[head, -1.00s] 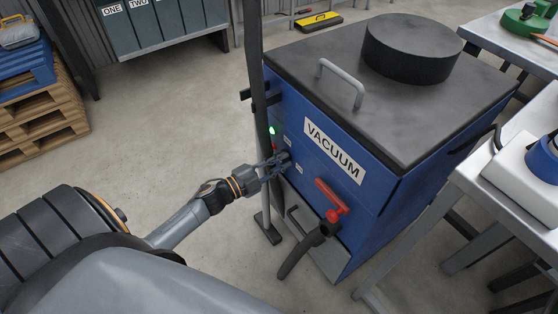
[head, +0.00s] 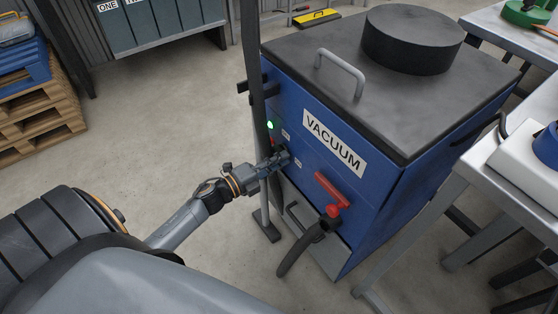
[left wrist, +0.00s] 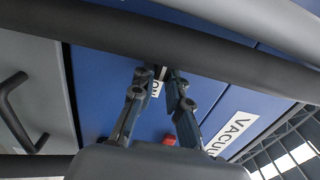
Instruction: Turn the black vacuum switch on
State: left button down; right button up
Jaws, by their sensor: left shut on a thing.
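The blue vacuum unit (head: 345,190) with its VACUUM label (head: 335,143) stands right of centre in the head view. My left gripper (head: 281,158) is at its front panel, shut on the black vacuum switch. The fingers cover most of the switch, so its exact setting is hidden. A green lamp (head: 270,125) glows on the panel above the gripper. In the left wrist view the two fingers (left wrist: 160,78) close in front of the blue panel, with a small white label (left wrist: 156,88) partly visible between them. My right gripper is out of view.
A dark upright post (head: 256,80) stands close beside the gripper. A red valve handle (head: 331,189) and black hose (head: 300,247) are below right. A grey table (head: 490,170) stands at right, and wooden pallets (head: 40,125) at left. Floor between is free.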

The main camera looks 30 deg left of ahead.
pick_arm(q)
jog(key=shift+f, duration=0.1)
jog(key=c, duration=1.3)
grip_release()
jog(key=shift+s, duration=0.15)
jog(key=v, duration=1.1)
jog(key=shift+s+a, duration=0.15)
jog(key=shift+s, duration=0.25)
jog(key=shift+w, duration=0.1)
